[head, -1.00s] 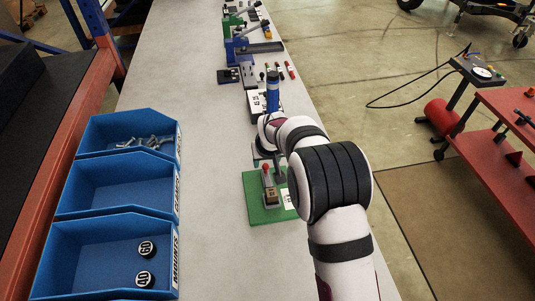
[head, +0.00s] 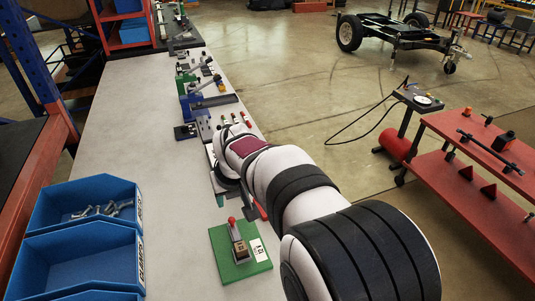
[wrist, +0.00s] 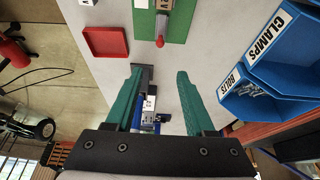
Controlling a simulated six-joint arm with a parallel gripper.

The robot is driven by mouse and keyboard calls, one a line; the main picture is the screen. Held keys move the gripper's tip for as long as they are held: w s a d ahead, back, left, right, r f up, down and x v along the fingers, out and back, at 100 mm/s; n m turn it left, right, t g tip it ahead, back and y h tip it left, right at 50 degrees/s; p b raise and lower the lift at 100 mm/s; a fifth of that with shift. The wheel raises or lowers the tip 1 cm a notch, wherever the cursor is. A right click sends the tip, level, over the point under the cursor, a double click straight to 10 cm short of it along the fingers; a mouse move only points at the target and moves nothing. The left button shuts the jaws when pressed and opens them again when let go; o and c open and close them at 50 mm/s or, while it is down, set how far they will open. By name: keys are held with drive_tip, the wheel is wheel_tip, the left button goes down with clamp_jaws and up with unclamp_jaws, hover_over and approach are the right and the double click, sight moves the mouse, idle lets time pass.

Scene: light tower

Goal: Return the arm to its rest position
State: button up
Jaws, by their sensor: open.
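My gripper (wrist: 160,84) shows in the wrist view with its two teal fingers spread apart and nothing between them. It hangs above the pale workbench (head: 135,130). A green plate (head: 226,266) with a small red-topped fixture (head: 238,240) sits on the bench in front of the arm. The plate also shows at the top of the wrist view (wrist: 178,27), beyond the fingertips and apart from them.
Blue bins (head: 80,253) stand at the bench's left; one holds metal bolts. A red tray (wrist: 106,42) lies near the bench edge in the wrist view. A blue-and-green vise (head: 190,97) and tools stand farther along. A red cart (head: 470,180) is off to the right.

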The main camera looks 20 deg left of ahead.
drive_tip(key=s+d+r+m+g+h, duration=0.1)
drive_tip(key=s+d+m, duration=0.25)
drive_tip(key=d, duration=0.55)
drive_tip(key=s+d+r+m, duration=0.2)
drive_tip(key=s+d+m, duration=0.15)
drive_tip(key=d, duration=0.55)
drive_tip(key=s+d+r+m+g+h, duration=0.15)
drive_tip(key=s+d, duration=0.25)
drive_tip(key=d, duration=0.5)
drive_tip(key=s+d+f+m, duration=0.1)
drive_tip(key=s+d+m, duration=0.2)
drive_tip(key=s, duration=0.3)
drive_tip(key=s+d+f+m+y, duration=0.1)
drive_tip(key=s+d+m, duration=0.2)
drive_tip(key=s, duration=0.3)
drive_tip(key=shift+s+d+f+g, duration=0.15)
drive_tip(key=shift+s+f+g, duration=0.05)
drive_tip(key=shift+f+g, duration=0.25)
